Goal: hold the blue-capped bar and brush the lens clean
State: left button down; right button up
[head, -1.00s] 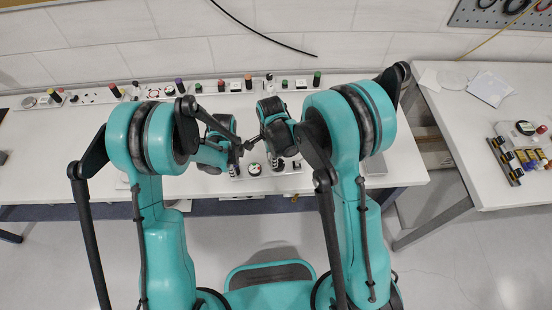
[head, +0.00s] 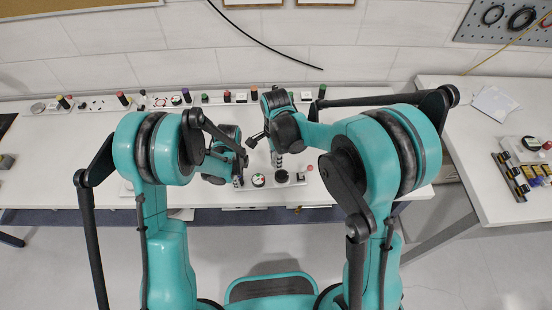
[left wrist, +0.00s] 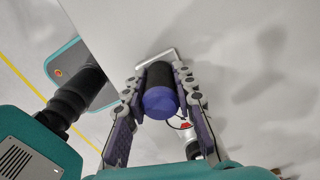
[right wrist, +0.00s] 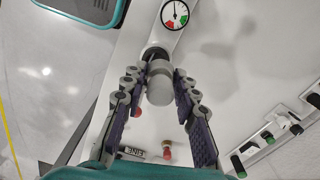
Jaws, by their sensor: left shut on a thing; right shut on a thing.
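My left gripper (left wrist: 155,92) is shut on a dark bar with a blue cap (left wrist: 160,102), whose capped end faces the left wrist camera. In the head view my left gripper (head: 238,172) is low over the fixture's left part. My right gripper (right wrist: 160,90) is shut on a grey cylindrical handle (right wrist: 160,88). I cannot see bristles on it, so I cannot tell for sure that it is the brush. In the head view my right gripper (head: 275,150) is just right of the left one, above the fixture. I cannot pick out the lens.
A round gauge (head: 258,180) and a black round part (head: 282,176) lie close below the grippers. Several coloured-capped items line the back of the white table (head: 80,150). A side table (head: 490,150) holds more parts. The table's left part is mostly clear.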

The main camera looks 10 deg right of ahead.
pick_arm(q)
jog(key=c, duration=1.2)
grip_release()
jog(key=shift+o, duration=0.2)
jog(key=shift+r, duration=0.1)
notch_tip(320, 180, up, 12)
jog(key=shift+f, duration=0.1)
